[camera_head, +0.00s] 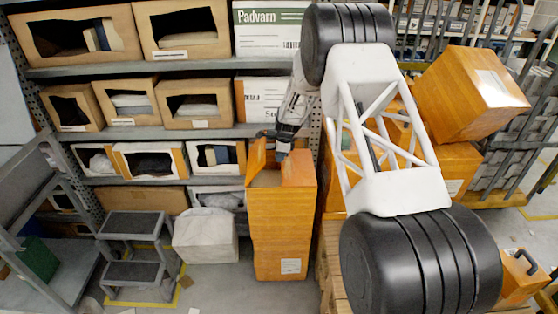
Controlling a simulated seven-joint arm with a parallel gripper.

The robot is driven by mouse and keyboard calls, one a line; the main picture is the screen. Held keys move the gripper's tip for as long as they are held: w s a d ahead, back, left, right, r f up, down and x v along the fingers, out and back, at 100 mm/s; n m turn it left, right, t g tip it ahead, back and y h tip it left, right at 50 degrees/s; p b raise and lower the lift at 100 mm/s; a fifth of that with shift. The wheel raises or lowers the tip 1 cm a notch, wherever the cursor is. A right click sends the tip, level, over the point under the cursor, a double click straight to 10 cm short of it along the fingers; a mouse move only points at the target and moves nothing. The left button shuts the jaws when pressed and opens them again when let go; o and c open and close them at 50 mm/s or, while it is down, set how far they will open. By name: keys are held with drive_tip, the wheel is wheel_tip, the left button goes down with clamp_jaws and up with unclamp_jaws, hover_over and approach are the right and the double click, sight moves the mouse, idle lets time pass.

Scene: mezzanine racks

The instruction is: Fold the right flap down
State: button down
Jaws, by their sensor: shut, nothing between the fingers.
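A tall orange cardboard box (281,228) stands on the floor in front of the shelves, with a white label low on its front. Its top is at least partly open. A left flap (257,157) stands up, and a right flap (299,167) shows at the top right, raised or tilted; its exact angle is hard to tell. My gripper (283,152) is shut and empty. It points down at the far side of the box top, between the two flaps. I cannot tell whether it touches a flap. Its fingertips are small and partly hidden.
Shelves with open bins (195,103) rise behind the box. A grey step stool (140,255) and a pale wrapped block (206,237) stand to its left. Stacked orange cartons (470,95) are at the right. My arm covers much of the right side.

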drive_tip(key=shift+w+d+r, duration=0.1)
drive_tip(key=shift+d+r, duration=0.05)
drive_tip(key=shift+r, duration=0.85)
drive_tip(key=shift+s+d+r, duration=0.1)
drive_tip(key=shift+d+r, duration=0.1)
drive_tip(key=shift+r, duration=0.75)
drive_tip(key=shift+w+d+r, duration=0.1)
drive_tip(key=shift+d+r, duration=0.05)
drive_tip(key=shift+r, duration=0.85)
drive_tip(key=s+d+r+n, duration=0.3)
drive_tip(key=s+r, duration=0.6)
drive_tip(key=s, duration=0.1)
drive_tip(key=s+d+r+n+t, duration=0.1)
drive_tip(key=s+d+r+n, duration=0.2)
drive_tip(key=s+r, duration=0.6)
drive_tip(key=s+d+r+n, duration=0.3)
drive_tip(key=s+r, duration=0.6)
drive_tip(key=s, duration=0.1)
drive_tip(key=s+d+n, duration=0.2)
drive_tip(key=s+n, duration=0.1)
drive_tip(key=s, duration=0.8)
drive_tip(key=s+d+r+n+t+h, duration=0.1)
drive_tip(key=s+d+n, duration=0.1)
drive_tip(key=s, duration=1)
drive_tip(key=s+d+r+n+h, duration=0.1)
drive_tip(key=s+d+n, duration=0.1)
drive_tip(key=s, duration=1)
drive_tip(key=shift+n+t, duration=0.3)
drive_tip(key=shift+n, duration=0.6)
